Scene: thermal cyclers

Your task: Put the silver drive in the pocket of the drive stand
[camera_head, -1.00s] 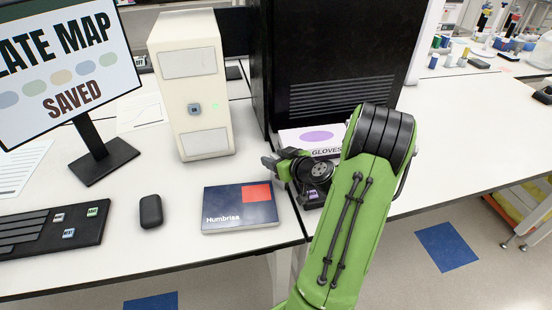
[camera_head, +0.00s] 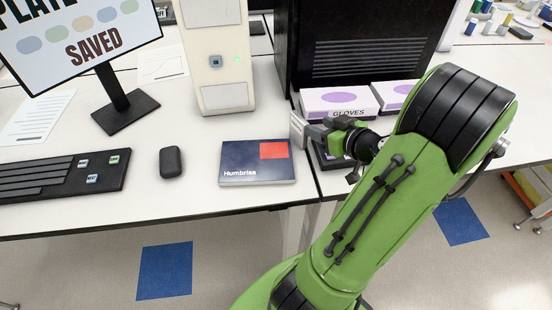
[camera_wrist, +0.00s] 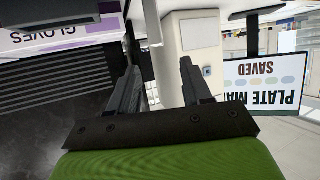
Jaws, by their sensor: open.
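My gripper (camera_head: 308,130) points left, low over the desk, beside the glove boxes. In the wrist view its two dark fingers (camera_wrist: 158,68) are spread apart. A pale silver, slab-like piece (camera_head: 298,130) stands at the fingertips in the head view and looks like the silver drive; I cannot tell whether it touches a finger. In the wrist view a narrow grey strip (camera_wrist: 152,22) shows beyond the fingers, possibly the same piece. A dark low object (camera_head: 326,158) lies partly hidden under my gripper; I cannot tell whether it is the drive stand.
A dark blue Humbriss box (camera_head: 250,172) lies left of my gripper. Glove boxes (camera_head: 338,101) stand just behind it, before a black cabinet (camera_head: 365,50). A beige device (camera_head: 217,62), mouse (camera_head: 171,162), keyboard (camera_head: 60,178) and monitor (camera_head: 75,35) are further left. Bare desk shows around the mouse.

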